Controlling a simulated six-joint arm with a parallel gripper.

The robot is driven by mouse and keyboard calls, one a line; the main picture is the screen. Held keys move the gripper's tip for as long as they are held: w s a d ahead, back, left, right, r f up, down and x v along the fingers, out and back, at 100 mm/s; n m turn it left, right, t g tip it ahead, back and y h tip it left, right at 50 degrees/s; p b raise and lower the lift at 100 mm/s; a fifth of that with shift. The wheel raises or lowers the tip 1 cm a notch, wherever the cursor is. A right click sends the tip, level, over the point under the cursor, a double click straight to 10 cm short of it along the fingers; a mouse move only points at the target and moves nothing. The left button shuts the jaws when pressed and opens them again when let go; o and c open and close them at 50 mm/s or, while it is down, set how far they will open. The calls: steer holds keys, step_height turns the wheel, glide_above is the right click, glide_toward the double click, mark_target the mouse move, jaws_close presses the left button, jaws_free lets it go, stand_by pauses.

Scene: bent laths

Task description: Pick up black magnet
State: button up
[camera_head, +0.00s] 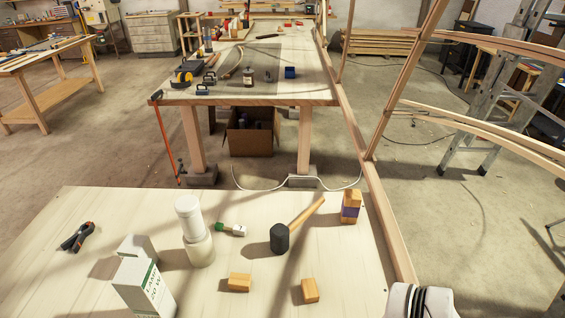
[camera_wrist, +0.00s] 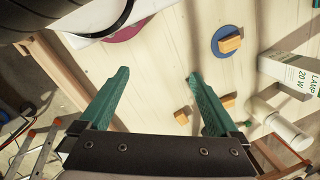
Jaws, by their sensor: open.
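My gripper (camera_wrist: 159,74) shows in the wrist view with its two green fingers wide apart and nothing between them. It hangs above the pale wooden tabletop (camera_wrist: 165,50). I cannot pick out a black magnet with certainty in either view. In the head view the clearest black thing on the near table is the head of a mallet (camera_head: 280,238) with a wooden handle. Small dark objects on the far table (camera_head: 247,102) are too small to name. My gripper's fingers are not visible in the head view.
Near table, head view: lamp box (camera_head: 144,290), white bottle (camera_head: 189,214), wooden blocks (camera_head: 239,283) and (camera_head: 310,291), purple-banded block (camera_head: 350,207), green-ended piece (camera_head: 230,229), dark hand tool (camera_head: 76,237). The wrist view shows a blue disc (camera_wrist: 218,38) under a block and a reddish-purple disc (camera_wrist: 128,33).

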steer(key=w+a+f+n+g+h, duration=0.1)
steer(key=w+a+f+n+h, duration=0.3)
steer(key=n, duration=0.5)
steer(key=w+a+f+n+g+h, duration=0.1)
steer(key=w+a+n+h, duration=0.3)
steer(key=w+n+h, duration=0.3)
steer(key=a+f+n+t+h, duration=0.1)
steer(key=a+f+n+t, duration=0.1)
steer(key=a+f+n, duration=0.1)
steer(key=s+a+f+n+t, duration=0.1)
steer(key=a+f+n+t, duration=0.2)
steer(key=a+f+n, duration=0.1)
steer(key=a+f+n+t+h, duration=0.1)
steer(key=a+f+n+t, duration=0.2)
steer(key=a+n, duration=0.3)
steer(key=shift+s+f+h, duration=0.3)
steer(key=shift+s+f, duration=0.05)
steer(key=shift+s, duration=0.05)
steer(key=shift+t, duration=0.4)
steer(key=x, duration=1.5)
steer(key=shift+s+a+f, duration=0.1)
steer(key=shift+f, duration=0.05)
steer(key=shift+w+d+f, duration=0.15)
steer(key=shift+w+d, duration=0.05)
steer(key=shift+d, duration=0.1)
steer(key=c, duration=1.5)
steer(key=shift+c, duration=0.2)
